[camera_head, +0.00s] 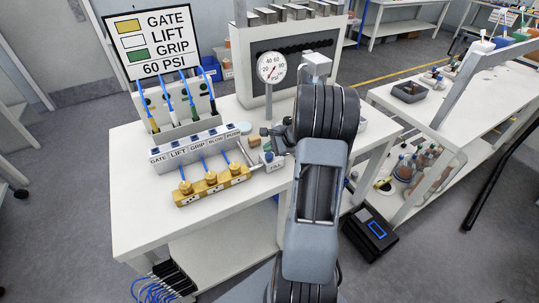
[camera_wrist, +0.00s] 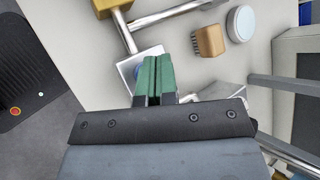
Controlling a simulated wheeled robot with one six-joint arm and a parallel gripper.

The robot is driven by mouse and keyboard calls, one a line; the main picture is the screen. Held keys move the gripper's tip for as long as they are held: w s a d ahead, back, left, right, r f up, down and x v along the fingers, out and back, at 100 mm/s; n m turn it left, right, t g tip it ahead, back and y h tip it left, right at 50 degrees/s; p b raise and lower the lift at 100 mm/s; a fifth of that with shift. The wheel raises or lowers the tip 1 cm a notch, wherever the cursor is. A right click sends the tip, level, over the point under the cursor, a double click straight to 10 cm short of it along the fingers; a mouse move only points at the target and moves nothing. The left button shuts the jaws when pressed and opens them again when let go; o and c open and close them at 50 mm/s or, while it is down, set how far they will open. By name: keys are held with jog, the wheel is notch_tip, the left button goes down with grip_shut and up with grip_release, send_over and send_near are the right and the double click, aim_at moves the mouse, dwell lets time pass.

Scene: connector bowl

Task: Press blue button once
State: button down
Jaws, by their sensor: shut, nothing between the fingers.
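The blue button (camera_wrist: 138,72) shows in the wrist view as a small blue patch on a pale square box (camera_wrist: 127,68). My gripper's green fingers cover most of it. In the head view my arm hides much of the area around the gripper.
A yellow manifold (camera_head: 212,186) with blue tubes stands left of the box, in front of a grey labelled block (camera_head: 190,150). A pressure gauge (camera_head: 271,67) rises behind. A wooden brush (camera_wrist: 209,40) and round pale-blue lid (camera_wrist: 241,22) lie near the box.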

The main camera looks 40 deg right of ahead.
aim_at(269, 156)
jog(key=shift+f, duration=0.2)
jog(key=shift+f+b, duration=0.25)
jog(key=shift+b, duration=0.3)
jog(key=shift+f+b, duration=0.5)
dwell(0.5)
jog(key=shift+r, duration=0.2)
jog(key=shift+r+p, duration=0.65)
jog(key=shift+r, duration=0.1)
jog(key=shift+r, duration=0.1)
jog(key=shift+r+p, duration=1.75)
jog(key=shift+r, duration=0.7)
